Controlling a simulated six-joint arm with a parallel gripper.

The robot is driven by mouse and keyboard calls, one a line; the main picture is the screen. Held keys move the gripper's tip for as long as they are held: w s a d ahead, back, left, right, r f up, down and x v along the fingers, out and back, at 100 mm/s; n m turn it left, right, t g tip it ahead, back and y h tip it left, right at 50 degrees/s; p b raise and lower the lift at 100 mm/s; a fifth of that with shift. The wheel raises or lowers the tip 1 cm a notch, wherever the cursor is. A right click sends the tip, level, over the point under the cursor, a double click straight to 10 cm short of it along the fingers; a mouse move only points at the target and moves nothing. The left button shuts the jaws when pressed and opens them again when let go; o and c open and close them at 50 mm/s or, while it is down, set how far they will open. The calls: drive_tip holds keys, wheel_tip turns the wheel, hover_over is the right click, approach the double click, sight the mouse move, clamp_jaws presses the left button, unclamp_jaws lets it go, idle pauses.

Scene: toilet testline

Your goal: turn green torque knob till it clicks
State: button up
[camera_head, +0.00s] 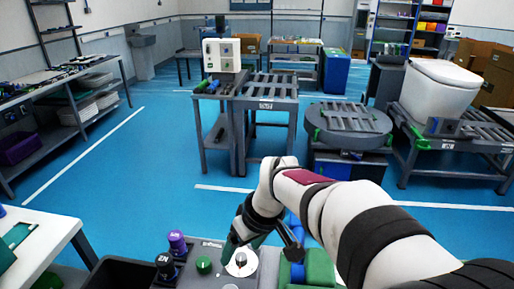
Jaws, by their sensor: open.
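A small green knob (204,264) stands on a grey panel (212,246) at the bottom of the view. A round white dial (241,264) with a dark pointed mark sits on the same panel, just right of it. My gripper (228,254) hangs from my white and black arm, low over the panel between the green knob and the dial. It is open, with nothing seen in it. The fingertips are small and dark, so I cannot tell whether they touch anything.
Purple (177,242) and black (165,266) knobs stand left of the panel, beside a black bin (115,273). Green blocks (319,266) lie to the right. A white table (42,246) is at lower left. Blue floor (150,190) is clear beyond; a roller bench (268,92) stands further back.

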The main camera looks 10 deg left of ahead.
sight(203, 262)
drive_tip(key=w+a+f+n, duration=0.4)
drive_tip(key=w+a, duration=0.1)
drive_tip(key=a, duration=0.3)
drive_tip(key=shift+y, duration=0.4)
drive_tip(key=x, duration=1.4)
drive_tip(key=shift+w+d+f, duration=0.15)
drive_tip(key=shift+w+f, duration=0.15)
drive_tip(key=shift+f, duration=0.05)
clamp_jaws()
